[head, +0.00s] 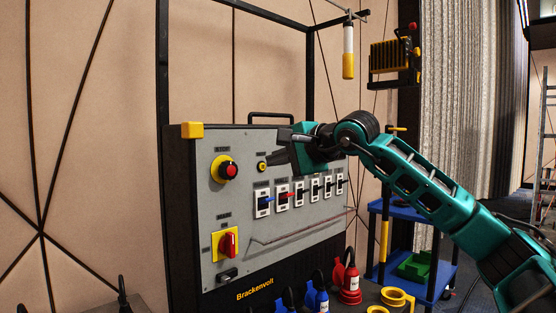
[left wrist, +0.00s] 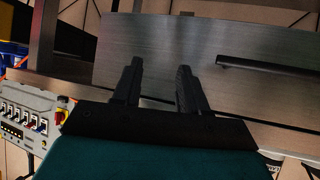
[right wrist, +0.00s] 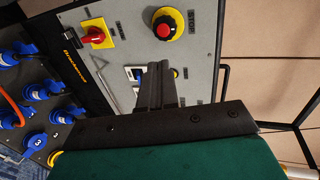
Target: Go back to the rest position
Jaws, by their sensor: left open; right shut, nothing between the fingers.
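My right gripper (head: 274,157) is in front of the grey control panel (head: 215,270), close to its upper middle, just right of a small yellow-ringed button (head: 262,166). Its fingers are together and empty; this also shows in the right wrist view (right wrist: 158,72). I cannot tell whether it touches the panel. My left gripper (left wrist: 160,68) shows only in the left wrist view. Its two fingers are apart with nothing between them, in front of a plain grey metal surface with a black handle (left wrist: 265,68).
The panel carries a red emergency button (head: 231,171), a red rotary switch (head: 227,246) and a row of breaker switches. Blue and red plugs (head: 350,283) stand below it. A blue cart (head: 440,290) is at the right. A yellow-and-white pendant (head: 348,55) hangs above.

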